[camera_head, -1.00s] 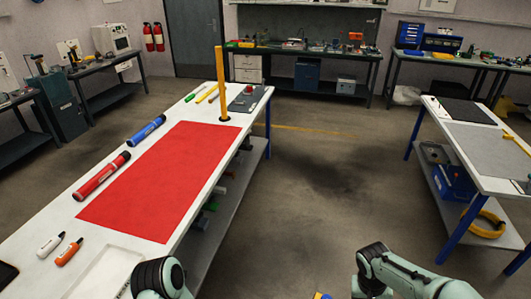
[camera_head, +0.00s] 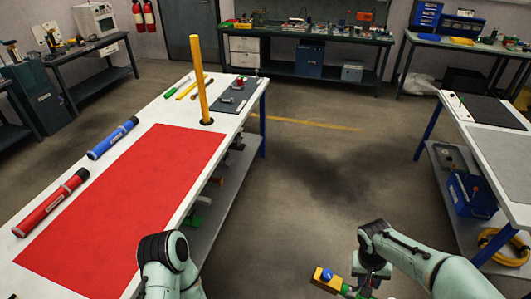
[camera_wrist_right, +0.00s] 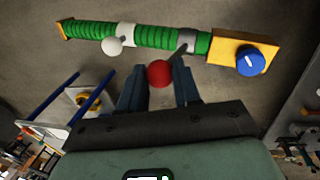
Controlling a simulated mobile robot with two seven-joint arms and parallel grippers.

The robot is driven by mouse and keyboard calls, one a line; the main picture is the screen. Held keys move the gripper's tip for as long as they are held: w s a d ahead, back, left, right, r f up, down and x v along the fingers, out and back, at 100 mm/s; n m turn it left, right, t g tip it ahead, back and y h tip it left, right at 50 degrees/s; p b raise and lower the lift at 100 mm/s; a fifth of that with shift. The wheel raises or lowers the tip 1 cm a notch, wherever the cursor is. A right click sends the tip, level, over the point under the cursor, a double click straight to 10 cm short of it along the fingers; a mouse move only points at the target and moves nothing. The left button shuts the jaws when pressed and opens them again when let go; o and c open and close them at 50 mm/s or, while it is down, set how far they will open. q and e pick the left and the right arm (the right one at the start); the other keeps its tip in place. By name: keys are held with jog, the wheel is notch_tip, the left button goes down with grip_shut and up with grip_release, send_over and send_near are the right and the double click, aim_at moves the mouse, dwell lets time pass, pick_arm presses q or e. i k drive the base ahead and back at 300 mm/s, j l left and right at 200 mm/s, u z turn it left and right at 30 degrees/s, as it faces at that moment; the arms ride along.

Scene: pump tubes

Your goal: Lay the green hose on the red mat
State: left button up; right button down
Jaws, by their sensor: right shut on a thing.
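The red mat (camera_head: 125,205) lies flat on the white table at left, its surface bare. The green hose (camera_wrist_right: 155,37) is ribbed, with yellow ends, a blue knob (camera_wrist_right: 250,61), a white-ball handle (camera_wrist_right: 112,46) and a red-ball handle (camera_wrist_right: 159,73). My right gripper (camera_wrist_right: 158,78) is shut on it, with the red ball showing between the fingers; the exact contact is unclear. In the head view, the right gripper (camera_head: 372,286) and the hose's yellow end (camera_head: 326,279) are over the floor, right of the table. My left arm shows over the mat's near right corner; its gripper is out of view.
A red tube (camera_head: 52,202) and a blue tube (camera_head: 113,138) lie along the table's left edge. A yellow post (camera_head: 199,80) stands past the mat's far edge, beside a grey pad (camera_head: 236,95). Another table (camera_head: 490,135) stands at right, with open floor between.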

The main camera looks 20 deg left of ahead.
aim_at(154, 194)
jog(key=i+z, duration=0.1)
jog(key=i, duration=1.05)
jog(key=i+l+u, duration=0.2)
jog(key=i, duration=0.7)
jog(key=j+u, duration=0.1)
jog(key=u, duration=2.4)
